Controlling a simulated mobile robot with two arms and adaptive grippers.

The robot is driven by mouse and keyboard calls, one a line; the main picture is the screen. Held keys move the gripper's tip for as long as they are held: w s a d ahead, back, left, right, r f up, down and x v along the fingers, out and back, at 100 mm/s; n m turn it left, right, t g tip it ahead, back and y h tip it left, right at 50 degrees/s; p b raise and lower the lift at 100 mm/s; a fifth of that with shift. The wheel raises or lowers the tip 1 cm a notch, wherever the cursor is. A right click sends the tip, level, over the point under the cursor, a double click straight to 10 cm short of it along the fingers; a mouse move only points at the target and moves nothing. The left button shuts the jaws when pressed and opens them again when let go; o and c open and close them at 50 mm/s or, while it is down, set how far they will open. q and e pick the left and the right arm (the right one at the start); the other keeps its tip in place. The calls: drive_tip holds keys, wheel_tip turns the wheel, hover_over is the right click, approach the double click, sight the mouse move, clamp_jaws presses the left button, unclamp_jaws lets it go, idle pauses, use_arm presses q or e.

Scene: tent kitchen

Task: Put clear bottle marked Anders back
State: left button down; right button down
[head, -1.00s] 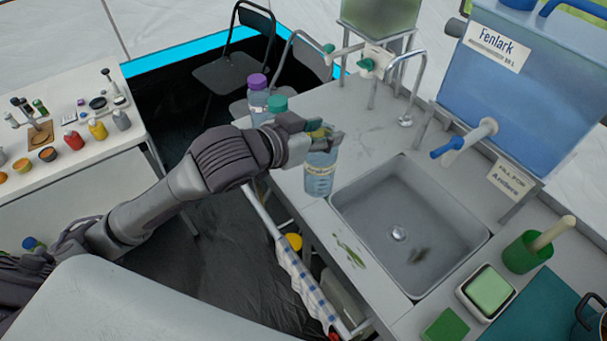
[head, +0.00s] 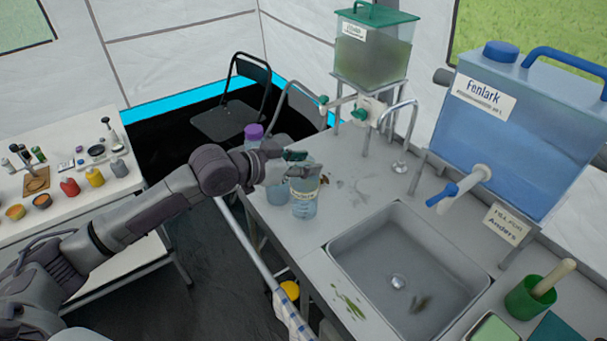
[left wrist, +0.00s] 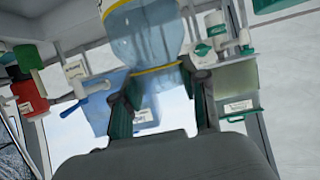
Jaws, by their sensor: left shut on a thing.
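A clear bottle (head: 304,203) with a pale label band stands upright at the far left part of the counter, left of the sink. The writing on it is too small to read. My left gripper (head: 297,172) is shut around its upper part. In the left wrist view the bottle (left wrist: 145,38) sits between the fingers, with a yellow band across it. I cannot tell whether its base touches the counter. My right gripper is not in view.
The sink (head: 400,275) is at the right. A blue Fenlark tank (head: 520,130) with a tap and a "Fill for Anders" sign (head: 506,224) stands behind it. A greenish tank (head: 372,60) stands at the back. A side table (head: 110,190) with small jars is at the left.

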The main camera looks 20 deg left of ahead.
use_arm(q)
wheel_tip(320, 180, down, 4)
drive_tip(key=shift+w+a+f+p, duration=0.1)
drive_tip(key=shift+w+a+p, duration=0.05)
drive_tip(key=shift+p, duration=0.25)
drive_tip(key=shift+f, duration=0.1)
drive_tip(key=c, duration=0.6)
unclamp_jaws()
drive_tip(key=b, duration=0.2)
approach(293, 178)
drive_tip(key=shift+w+d, duration=0.3)
drive_tip(key=shift+d, duration=0.05)
